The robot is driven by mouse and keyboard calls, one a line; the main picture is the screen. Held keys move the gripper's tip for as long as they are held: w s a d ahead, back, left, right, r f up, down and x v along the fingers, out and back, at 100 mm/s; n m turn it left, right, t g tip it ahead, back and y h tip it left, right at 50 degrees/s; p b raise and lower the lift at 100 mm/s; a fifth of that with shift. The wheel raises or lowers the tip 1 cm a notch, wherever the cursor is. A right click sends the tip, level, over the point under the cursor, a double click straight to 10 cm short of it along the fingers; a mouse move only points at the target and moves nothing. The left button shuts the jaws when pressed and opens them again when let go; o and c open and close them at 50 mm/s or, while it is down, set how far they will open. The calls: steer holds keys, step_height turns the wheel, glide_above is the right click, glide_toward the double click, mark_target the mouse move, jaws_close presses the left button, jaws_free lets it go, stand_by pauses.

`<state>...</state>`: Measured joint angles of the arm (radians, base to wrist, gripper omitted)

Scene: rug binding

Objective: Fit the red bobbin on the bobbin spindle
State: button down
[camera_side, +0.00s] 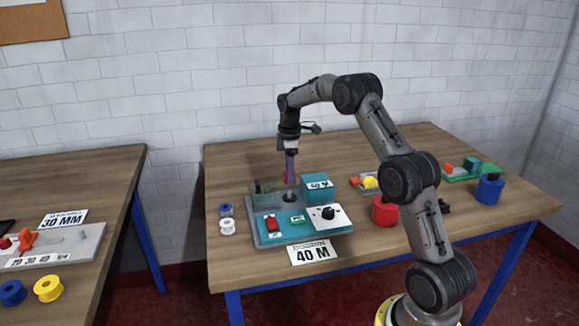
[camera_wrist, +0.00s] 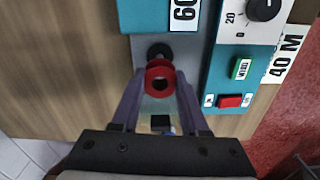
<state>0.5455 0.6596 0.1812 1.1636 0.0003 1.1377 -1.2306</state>
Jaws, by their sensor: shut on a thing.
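My gripper (camera_side: 290,179) points down over the teal machine and is shut on the red bobbin (camera_side: 285,176). In the wrist view the red bobbin (camera_wrist: 158,69) sits between the fingertips (camera_wrist: 159,84), and its round hole shows. The bobbin spindle (camera_side: 290,196) stands on the machine's grey plate, just below the bobbin in the side view. In the wrist view a dark round part, apparently the spindle (camera_wrist: 159,50), shows just beyond the bobbin and is partly covered by it. The bobbin looks apart from the spindle, though the exact gap is hard to tell.
The teal machine (camera_side: 262,236) has a raised teal box (camera_side: 317,187) right of the spindle. A blue bobbin (camera_side: 226,210) and a white bobbin (camera_side: 228,227) lie at its left.

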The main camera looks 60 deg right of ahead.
steer(key=shift+f, duration=1.2)
steer(key=shift+f, duration=1.85)
stand_by(0.6)
steer(key=shift+c, duration=1.7)
jaws_free()
step_height(320, 180, up, 14)
